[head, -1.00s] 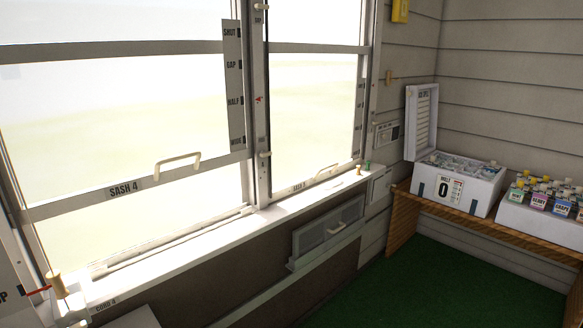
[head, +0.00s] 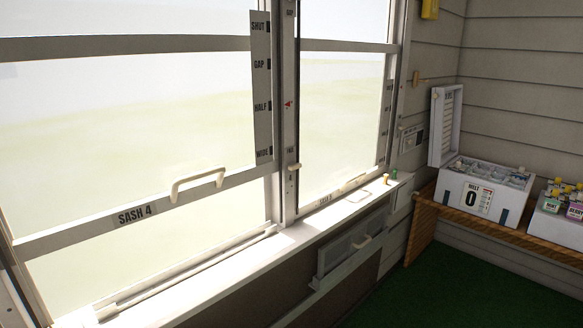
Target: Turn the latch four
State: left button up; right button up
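The sash labelled SASH 4 (head: 90,226) fills the left of the head view, with a pale handle (head: 198,183) on its bottom rail. The sash stands raised, with a gap above the sill. A strip (head: 262,90) marked SHUT, GAP, HALF and WIDE runs up its right side; the rail is near WIDE. A small cream fitting (head: 294,167) sits on the post right of this sash. I cannot tell whether it is a latch. No part labelled latch four can be read. Neither of my grippers is in view.
A second sash with its own handle (head: 350,183) is to the right. Small yellow and green pegs (head: 386,179) stand on the sill's far end. An open white box (head: 484,190) marked 0 and several bottles (head: 565,198) sit on a wooden bench (head: 424,230). The green floor (head: 440,290) is clear.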

aim_at(292, 166)
jog(key=i+l, duration=0.25)
jog(key=l, duration=0.15)
jog(key=i+l+u, duration=0.15)
jog(key=l, duration=0.2)
jog(key=i+l, duration=0.3)
jog(key=l+u, duration=0.05)
jog(key=l, duration=0.05)
